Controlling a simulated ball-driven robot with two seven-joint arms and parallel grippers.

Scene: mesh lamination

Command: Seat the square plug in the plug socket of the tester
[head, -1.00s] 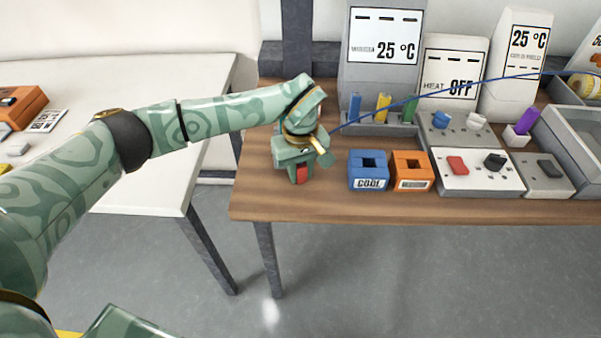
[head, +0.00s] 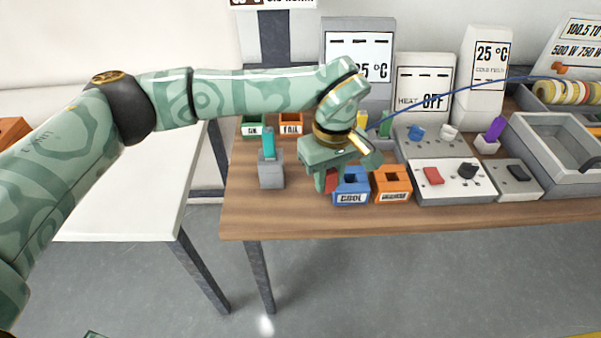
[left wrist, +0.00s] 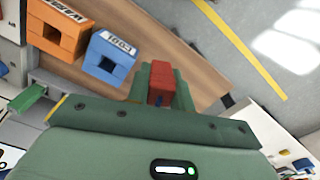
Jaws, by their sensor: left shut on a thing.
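My left gripper (head: 328,184) is shut on a red block (head: 331,180), which looks like the square plug. The block also shows in the left wrist view (left wrist: 161,80), between the two green fingers (left wrist: 160,92). The gripper is over the wooden table, just left of the blue COOL box (head: 352,191); whether they touch cannot be told. Which unit is the tester is not clear. A white-topped panel (head: 450,188) with a red and a black piece stands to the right. My right gripper is not in view.
An orange box (head: 391,189) stands beside the blue one. A teal piece (head: 268,143) stands upright in a grey block (head: 271,177) on the left. Green and orange boxes (head: 291,126) are behind. A blue cable (head: 462,91) runs across the back. The front table strip (head: 290,217) is clear.

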